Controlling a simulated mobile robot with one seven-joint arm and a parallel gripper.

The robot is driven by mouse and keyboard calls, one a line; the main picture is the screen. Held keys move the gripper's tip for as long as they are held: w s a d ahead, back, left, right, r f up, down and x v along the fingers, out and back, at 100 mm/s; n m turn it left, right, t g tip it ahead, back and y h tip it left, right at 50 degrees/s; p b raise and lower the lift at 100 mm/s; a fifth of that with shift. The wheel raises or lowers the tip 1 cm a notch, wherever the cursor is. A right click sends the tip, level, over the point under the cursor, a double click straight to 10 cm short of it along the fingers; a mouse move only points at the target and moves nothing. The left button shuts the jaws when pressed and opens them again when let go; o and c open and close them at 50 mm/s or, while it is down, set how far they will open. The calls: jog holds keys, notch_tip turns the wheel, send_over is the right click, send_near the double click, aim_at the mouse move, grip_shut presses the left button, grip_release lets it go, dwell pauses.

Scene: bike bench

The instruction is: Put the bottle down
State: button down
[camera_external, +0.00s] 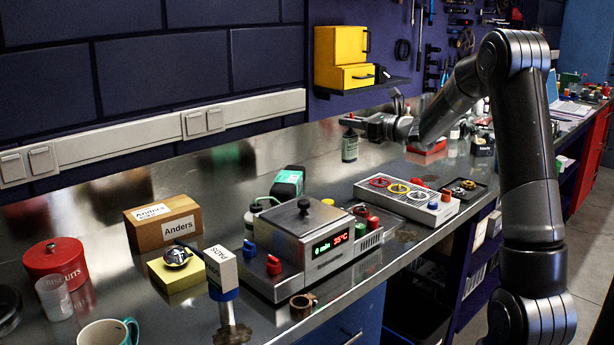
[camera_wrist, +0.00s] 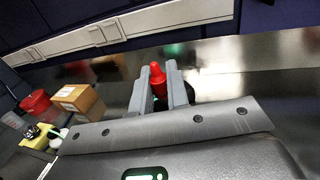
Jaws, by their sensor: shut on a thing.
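The bottle (camera_external: 349,148) is small and dark with a pale label, and hangs upright below my gripper (camera_external: 352,122) in the external view. In the wrist view its red cap (camera_wrist: 157,74) sits between the two grey fingers of my gripper (camera_wrist: 160,84), which are shut on it. The lower part of the bottle is mostly hidden in the wrist view. The bottle is near the back of the steel bench (camera_external: 330,183); I cannot tell whether its base touches the surface.
A white box with coloured knobs (camera_external: 408,197) stands in front of the bottle. A control unit (camera_external: 310,250) and a green-topped container (camera_external: 288,182) are to the left. Bare bench lies between the container and the white box. A yellow cabinet (camera_external: 341,50) hangs above.

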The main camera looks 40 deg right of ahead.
jog(key=s+d, duration=0.2)
jog(key=d, duration=1.7)
jog(key=w+a+f, duration=0.5)
jog(key=w+f, duration=0.5)
jog(key=f, duration=0.1)
jog(key=shift+a+f, duration=0.35)
jog(key=shift+a, duration=0.05)
jog(key=shift+f, duration=0.1)
jog(key=c, duration=1.4)
grip_release()
